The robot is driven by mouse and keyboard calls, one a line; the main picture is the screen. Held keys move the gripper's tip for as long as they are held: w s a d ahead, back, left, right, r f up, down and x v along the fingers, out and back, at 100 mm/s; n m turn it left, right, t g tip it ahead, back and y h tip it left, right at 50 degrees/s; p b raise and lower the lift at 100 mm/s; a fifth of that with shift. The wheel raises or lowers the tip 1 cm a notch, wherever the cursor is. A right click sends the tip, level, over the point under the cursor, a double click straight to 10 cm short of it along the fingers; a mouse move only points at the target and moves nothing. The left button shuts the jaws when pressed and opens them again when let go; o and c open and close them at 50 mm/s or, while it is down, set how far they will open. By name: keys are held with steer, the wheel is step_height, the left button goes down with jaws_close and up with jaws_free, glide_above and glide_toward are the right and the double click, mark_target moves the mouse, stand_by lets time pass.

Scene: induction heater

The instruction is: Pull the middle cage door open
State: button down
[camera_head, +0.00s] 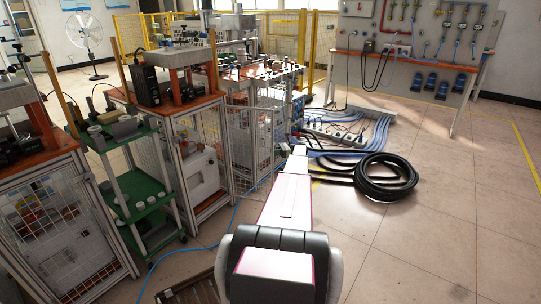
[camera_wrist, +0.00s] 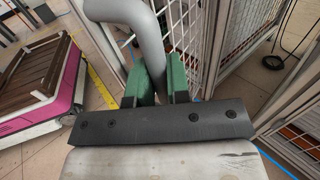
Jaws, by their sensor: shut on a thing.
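In the wrist view my gripper (camera_wrist: 154,88) has its two green fingers on either side of a thick grey bent handle (camera_wrist: 149,40) and is shut on it. The handle's lower end is hidden between the fingers. A wire-mesh door panel (camera_wrist: 190,28) in a pale metal frame stands just behind the fingers. In the head view the middle cage door (camera_head: 241,155) is a mesh panel beside the middle cabinet, and it appears to stand at an angle to the cabinet front. My arm covers the gripper and the handle there.
A green shelf trolley (camera_head: 140,190) stands between the left cage (camera_head: 65,225) and the middle cabinet (camera_head: 205,175). A black hose coil (camera_head: 386,178) and blue cables (camera_head: 375,130) lie right of my arm. A thin blue hose (camera_head: 205,246) crosses the floor.

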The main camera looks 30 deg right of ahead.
steer(key=shift+w, duration=0.25)
steer(key=c, duration=1.1)
jaws_free()
steer(key=shift+d, duration=0.15)
